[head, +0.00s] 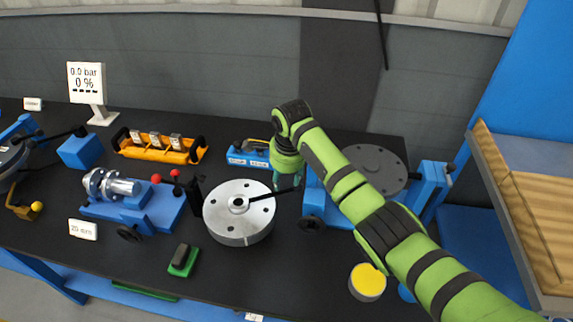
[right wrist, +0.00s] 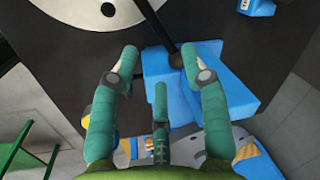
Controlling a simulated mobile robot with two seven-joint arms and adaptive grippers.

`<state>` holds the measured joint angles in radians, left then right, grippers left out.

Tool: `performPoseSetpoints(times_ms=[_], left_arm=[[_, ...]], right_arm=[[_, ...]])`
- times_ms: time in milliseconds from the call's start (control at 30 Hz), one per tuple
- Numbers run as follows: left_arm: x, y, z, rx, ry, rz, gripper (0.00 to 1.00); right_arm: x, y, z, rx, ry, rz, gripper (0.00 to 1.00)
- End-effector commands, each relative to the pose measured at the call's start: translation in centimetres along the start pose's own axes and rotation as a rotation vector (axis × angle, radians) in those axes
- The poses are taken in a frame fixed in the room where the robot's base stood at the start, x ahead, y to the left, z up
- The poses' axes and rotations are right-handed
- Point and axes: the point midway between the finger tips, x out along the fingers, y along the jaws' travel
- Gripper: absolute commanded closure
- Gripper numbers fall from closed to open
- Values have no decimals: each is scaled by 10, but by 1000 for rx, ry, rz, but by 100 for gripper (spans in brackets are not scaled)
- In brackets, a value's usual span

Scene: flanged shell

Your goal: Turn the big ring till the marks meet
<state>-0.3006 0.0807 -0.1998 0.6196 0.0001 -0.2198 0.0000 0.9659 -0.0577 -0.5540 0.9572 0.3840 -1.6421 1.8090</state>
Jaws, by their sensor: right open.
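A round silver flanged part (head: 232,226) with several holes and a raised hub sits on the black table; I take it for the big ring. Its pale face shows at the upper left of the right wrist view (right wrist: 92,12). A black bar (head: 268,195) runs from its hub out to the right; the bar also shows in the wrist view (right wrist: 162,28). My right gripper (head: 287,182) is over the bar's outer end. In the wrist view its teal fingers (right wrist: 160,66) are spread, with the bar's end near the right fingertip; contact is unclear. I cannot make out marks. My left gripper is out of view.
A dark grey disc (head: 372,160) on a blue stand is partly behind my right arm.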

Motion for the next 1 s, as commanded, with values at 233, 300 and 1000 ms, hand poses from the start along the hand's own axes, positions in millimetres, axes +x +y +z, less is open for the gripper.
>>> performPoseSetpoints(times_ms=[233,300,1000], left_arm=[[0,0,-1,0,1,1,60],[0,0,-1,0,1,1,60],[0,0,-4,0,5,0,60]], right_arm=[[-45,-1,0,1,0,-1,54],[-52,0,0,1,0,0,54],[-58,0,0,0,0,2,54]])
